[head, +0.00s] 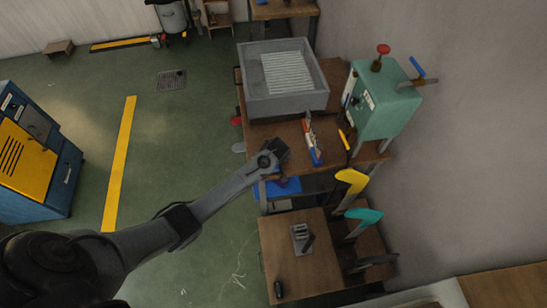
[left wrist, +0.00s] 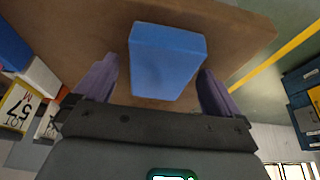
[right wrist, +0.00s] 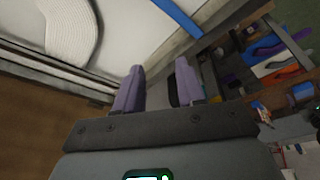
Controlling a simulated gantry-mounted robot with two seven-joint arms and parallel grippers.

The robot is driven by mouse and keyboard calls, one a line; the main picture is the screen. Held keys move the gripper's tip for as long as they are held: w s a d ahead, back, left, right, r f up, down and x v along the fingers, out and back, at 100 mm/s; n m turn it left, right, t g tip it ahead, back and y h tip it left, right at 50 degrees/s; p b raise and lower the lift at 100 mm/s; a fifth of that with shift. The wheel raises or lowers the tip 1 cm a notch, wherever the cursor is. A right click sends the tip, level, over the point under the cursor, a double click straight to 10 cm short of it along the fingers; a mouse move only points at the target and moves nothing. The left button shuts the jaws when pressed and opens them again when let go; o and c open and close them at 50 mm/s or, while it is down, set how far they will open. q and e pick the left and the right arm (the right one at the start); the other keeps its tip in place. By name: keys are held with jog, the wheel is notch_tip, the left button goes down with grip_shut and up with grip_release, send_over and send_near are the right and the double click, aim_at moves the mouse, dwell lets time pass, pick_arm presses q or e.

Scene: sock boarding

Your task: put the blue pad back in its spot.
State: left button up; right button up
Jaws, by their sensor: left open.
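The blue pad (left wrist: 165,62) is a plain blue block in the left wrist view, against the brown table top (left wrist: 95,22). My left gripper (left wrist: 155,80) is open, with one purple finger on each side of the pad and gaps between. In the head view my left gripper (head: 274,152) is over the front left edge of the wooden table (head: 270,135); the pad cannot be made out there. My right gripper (right wrist: 159,72) shows only in its wrist view, its fingers apart with nothing visibly held. I cannot identify the pad's spot.
A grey tray (head: 285,105) with a ribbed insert stands at the back of the table. A blue, white and red item (head: 313,148) lies right of my left gripper. A green machine (head: 385,100) stands at right. Yellow (head: 352,180) and teal (head: 364,216) forms stand by the lower table.

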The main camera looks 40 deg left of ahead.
pick_arm(q)
jog(key=p+v, duration=0.2)
jog(key=v, duration=0.9)
jog(key=s+d+m+h, duration=0.2)
jog(key=s+d+m, duration=0.5)
jog(key=s, duration=0.6)
jog(key=s+d+r+m, duration=0.1)
jog(key=s+r+m, duration=0.1)
jog(key=s, duration=0.5)
jog(key=s+d+r+m+h, duration=0.1)
jog(key=s+d+r+m, duration=0.1)
jog(key=s, duration=0.5)
notch_tip(320, 180, up, 2)
jog(key=shift+d+r+m+t+h, duration=0.15)
jog(key=shift+d+m+t+h, duration=0.15)
jog(key=shift+m+t, duration=0.15)
jog(key=shift+r, duration=0.1)
notch_tip(320, 180, up, 21)
jog(key=p, duration=2.1)
jog(key=shift+r+p, duration=0.2)
jog(key=shift+p, duration=0.15)
